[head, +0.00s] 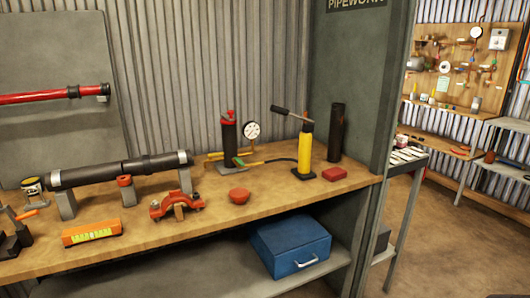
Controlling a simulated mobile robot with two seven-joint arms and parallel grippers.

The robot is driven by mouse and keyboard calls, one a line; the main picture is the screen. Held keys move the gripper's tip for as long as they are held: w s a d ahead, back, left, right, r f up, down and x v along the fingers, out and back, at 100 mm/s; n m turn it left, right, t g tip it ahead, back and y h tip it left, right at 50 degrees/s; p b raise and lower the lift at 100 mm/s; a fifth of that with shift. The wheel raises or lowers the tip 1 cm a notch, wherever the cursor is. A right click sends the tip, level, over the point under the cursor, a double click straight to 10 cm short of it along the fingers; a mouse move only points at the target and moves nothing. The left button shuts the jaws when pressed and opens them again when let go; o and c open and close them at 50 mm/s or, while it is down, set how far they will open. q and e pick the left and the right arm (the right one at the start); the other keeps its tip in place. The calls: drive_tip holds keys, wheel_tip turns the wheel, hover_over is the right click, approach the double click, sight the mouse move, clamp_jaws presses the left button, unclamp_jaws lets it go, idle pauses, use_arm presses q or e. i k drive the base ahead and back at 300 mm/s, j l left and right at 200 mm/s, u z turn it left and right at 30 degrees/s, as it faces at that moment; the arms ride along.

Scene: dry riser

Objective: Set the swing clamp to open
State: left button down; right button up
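A red-orange clamp-like fitting (162,208) with bolts at its ends sits near the front of the wooden workbench, arched over a small wooden block (179,212). It may be the swing clamp, but I cannot tell for sure. Whether it is open or closed is too small to tell. Behind it, a dark pipe (90,175) lies across grey supports (65,205), with a joint partway along it. A small red-capped piece (126,190) stands just in front of the pipe. Neither of my grippers is in view.
The workbench (240,215) also holds an orange level (92,233), a red bowl (239,195), a gauge (251,130), a yellow hand pump (305,150), a black cylinder (336,130) and a red block (334,174). A blue toolbox (290,248) is on the shelf below. Open floor lies right.

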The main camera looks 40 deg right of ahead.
sight(230, 118)
drive_tip(key=i+z, duration=0.1)
drive_tip(key=z, duration=0.25)
drive_tip(key=i+l+z, duration=0.1)
drive_tip(key=z, duration=0.25)
drive_tip(key=i+z, duration=0.1)
drive_tip(key=z, duration=0.25)
drive_tip(key=i, duration=0.15)
